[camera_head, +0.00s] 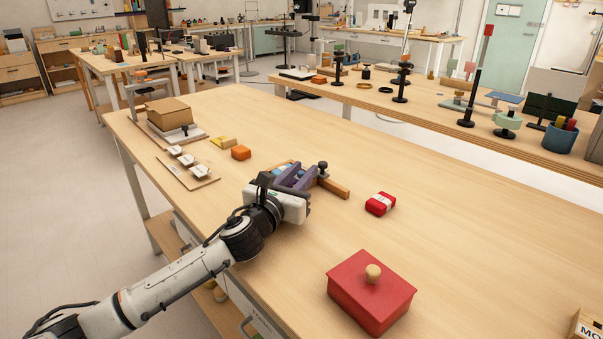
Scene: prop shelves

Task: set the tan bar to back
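A tan wooden bar (334,188) lies on the near table, past my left gripper, and its left part is hidden behind the gripper. A black knob (322,168) stands up at the bar. A blue piece (284,166) shows partly behind the gripper; I cannot tell how it joins the bar. My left gripper (302,174), with purple fingers, is low over the table right in front of the bar. Its fingers look apart, with nothing seen between them. I cannot tell whether they touch the bar. My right gripper is not in view.
A red and white packet (380,204) lies right of the bar. A red lidded box (371,291) stands nearer. An orange block (241,153), a yellow piece (223,142) and a board of switches (187,170) lie to the left. The table's right side is largely clear.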

